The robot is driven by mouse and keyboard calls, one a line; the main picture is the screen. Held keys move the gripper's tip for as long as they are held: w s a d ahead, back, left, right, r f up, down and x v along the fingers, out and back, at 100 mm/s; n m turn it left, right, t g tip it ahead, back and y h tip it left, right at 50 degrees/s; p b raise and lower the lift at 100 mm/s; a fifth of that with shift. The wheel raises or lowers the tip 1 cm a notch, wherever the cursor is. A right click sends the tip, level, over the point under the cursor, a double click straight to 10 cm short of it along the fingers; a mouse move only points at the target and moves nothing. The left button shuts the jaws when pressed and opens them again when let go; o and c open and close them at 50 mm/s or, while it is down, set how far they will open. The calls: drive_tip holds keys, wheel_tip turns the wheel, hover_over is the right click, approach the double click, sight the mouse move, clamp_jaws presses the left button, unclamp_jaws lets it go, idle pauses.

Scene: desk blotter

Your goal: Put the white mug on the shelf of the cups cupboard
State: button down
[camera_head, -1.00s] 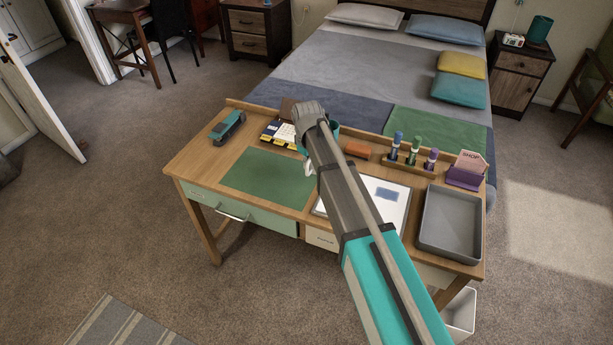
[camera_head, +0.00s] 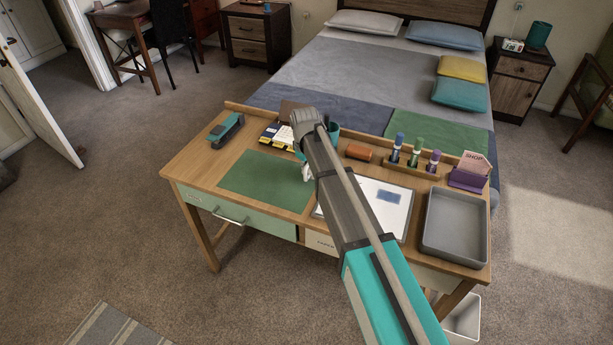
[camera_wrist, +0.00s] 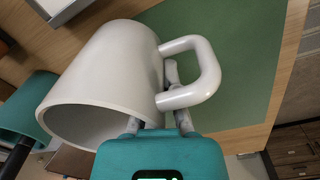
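The white mug (camera_wrist: 105,75) is large in the wrist view, its mouth turned to the lower left and its handle (camera_wrist: 205,75) to the right. My gripper (camera_wrist: 158,122) has its pale fingers right at the mug, one of them running up by the handle. The fingertips are partly hidden, and I cannot tell whether they are pressed on the mug. In the head view a small white piece (camera_head: 307,172) shows beside my arm over the blotter's edge; my arm hides most of that spot. I cannot make out the cups cupboard in either view.
The desk holds a green blotter (camera_head: 265,180), a stapler (camera_head: 227,127), a teal cup (camera_head: 334,130), an orange cylinder (camera_head: 358,152), a marker rack (camera_head: 410,164) and a grey tray (camera_head: 455,228). The bed (camera_head: 370,75) stands behind. Carpet (camera_head: 90,220) is clear at left.

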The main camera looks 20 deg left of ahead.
drive_tip(key=shift+f+b, duration=0.7)
drive_tip(key=shift+f, duration=0.3)
drive_tip(key=shift+f, duration=0.15)
drive_tip(key=c, duration=0.8)
unclamp_jaws()
drive_tip(key=shift+r, duration=0.2)
wheel_tip(320, 180, up, 12)
drive_tip(key=p, duration=1.2)
drive_tip(key=shift+s, duration=0.2)
